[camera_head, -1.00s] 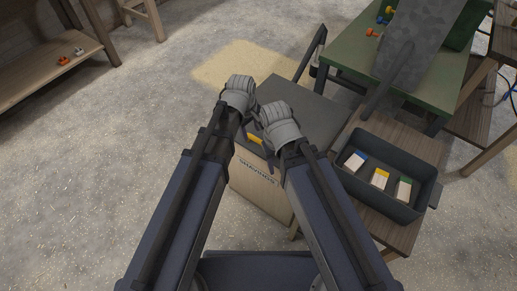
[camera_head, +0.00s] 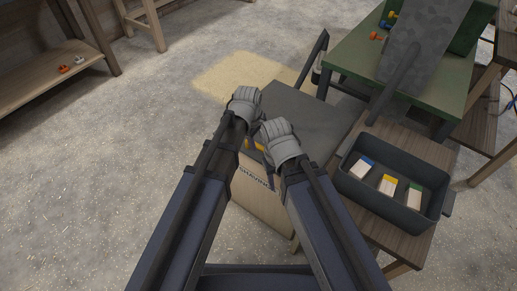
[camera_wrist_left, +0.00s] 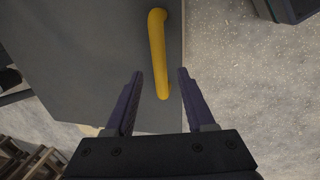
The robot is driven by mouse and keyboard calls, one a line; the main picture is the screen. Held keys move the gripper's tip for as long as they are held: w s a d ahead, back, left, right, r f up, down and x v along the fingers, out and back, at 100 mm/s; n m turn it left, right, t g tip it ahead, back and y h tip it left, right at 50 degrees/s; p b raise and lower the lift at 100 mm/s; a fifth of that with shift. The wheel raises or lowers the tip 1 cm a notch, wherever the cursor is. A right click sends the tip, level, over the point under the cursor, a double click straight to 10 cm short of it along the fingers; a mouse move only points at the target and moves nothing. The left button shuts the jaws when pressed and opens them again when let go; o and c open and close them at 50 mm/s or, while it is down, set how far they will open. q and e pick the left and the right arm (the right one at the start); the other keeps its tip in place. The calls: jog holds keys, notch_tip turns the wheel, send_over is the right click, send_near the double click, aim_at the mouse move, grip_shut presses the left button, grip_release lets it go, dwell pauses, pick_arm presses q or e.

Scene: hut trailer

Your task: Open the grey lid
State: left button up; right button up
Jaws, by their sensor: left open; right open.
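The grey lid (camera_head: 307,115) lies flat and shut on a pale wooden box (camera_head: 262,196) marked with a word that reads like "SHAVINGS". A yellow bar handle (camera_wrist_left: 157,45) is on the lid near its front edge. My left gripper (camera_wrist_left: 160,73) is open, with the near end of the handle between its fingertips in the left wrist view; I see no clear contact. In the head view the left gripper (camera_head: 252,125) is over the lid's front left corner. My right gripper (camera_head: 265,152) is open beside it, close to the handle; its fingers are mostly hidden.
A dark tray (camera_head: 431,177) with several coloured-end blocks stands on a wooden bench (camera_head: 405,240) right of the box. A green table (camera_head: 350,55) stands behind. A dark upright handle-like bar (camera_head: 312,60) rises at the lid's back. The floor left of the box is clear.

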aim_at(259, 146)
pick_arm(q)
jog(key=shift+w+d+f+b, duration=0.15)
jog(key=shift+f+b, duration=0.35)
jog(key=shift+f, duration=0.25)
jog(key=shift+w+f+b, duration=0.1)
jog(key=shift+f+b, duration=0.4)
jog(key=shift+f, duration=0.25)
pick_arm(e)
notch_tip(259, 146, down, 3)
jog(key=shift+r, duration=0.1)
pick_arm(q)
jog(key=shift+r, duration=0.1)
jog(key=shift+c, duration=0.2)
grip_shut()
